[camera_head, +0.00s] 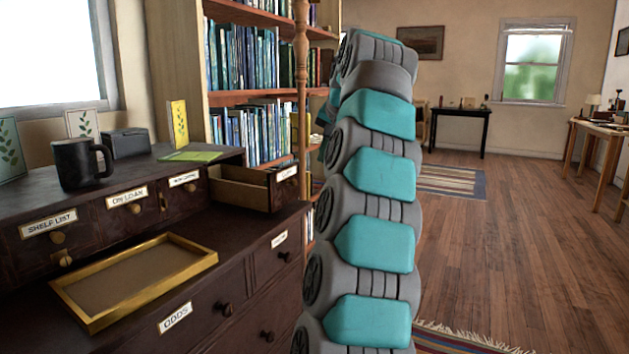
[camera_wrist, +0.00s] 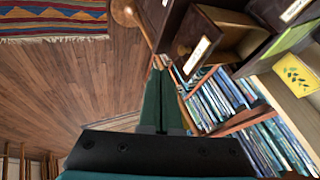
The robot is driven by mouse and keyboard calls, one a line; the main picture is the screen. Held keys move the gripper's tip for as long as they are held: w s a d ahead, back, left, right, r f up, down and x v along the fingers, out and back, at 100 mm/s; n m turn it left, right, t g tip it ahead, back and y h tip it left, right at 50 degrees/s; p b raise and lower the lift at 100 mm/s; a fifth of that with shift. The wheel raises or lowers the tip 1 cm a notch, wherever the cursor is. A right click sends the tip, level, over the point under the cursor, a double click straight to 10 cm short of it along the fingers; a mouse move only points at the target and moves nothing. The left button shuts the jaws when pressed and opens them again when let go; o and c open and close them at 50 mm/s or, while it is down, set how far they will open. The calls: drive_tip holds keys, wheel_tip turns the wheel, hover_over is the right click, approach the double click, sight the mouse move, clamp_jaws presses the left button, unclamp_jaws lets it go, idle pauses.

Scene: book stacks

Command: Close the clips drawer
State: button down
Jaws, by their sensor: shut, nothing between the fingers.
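The clips drawer (camera_head: 240,189) is pulled out at the right end of the small drawer unit on the dark cabinet. Its inside shows, and its label on the front is too small to read surely. In the wrist view an open drawer front with a pale label (camera_wrist: 196,56) and a round knob stands above and right of my fingertips. My gripper (camera_wrist: 159,68) is shut and empty, its green fingers together, apart from the drawer front as far as I can tell. In the head view my gripper is hidden behind my arm.
A gold-rimmed tray (camera_head: 205,262) lies on the cabinet top below. A bookcase (camera_head: 255,96) with a turned post stands behind. Floor at right is open.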

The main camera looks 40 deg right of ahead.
drive_tip(key=w+f, duration=0.8)
drive_tip(key=w, duration=0.1)
drive_tip(key=shift+d+f+b, duration=0.2)
drive_tip(key=shift+d+b, duration=0.05)
drive_tip(key=shift+b, duration=0.1)
drive_tip(key=shift+w, duration=0.1)
idle(0.4)
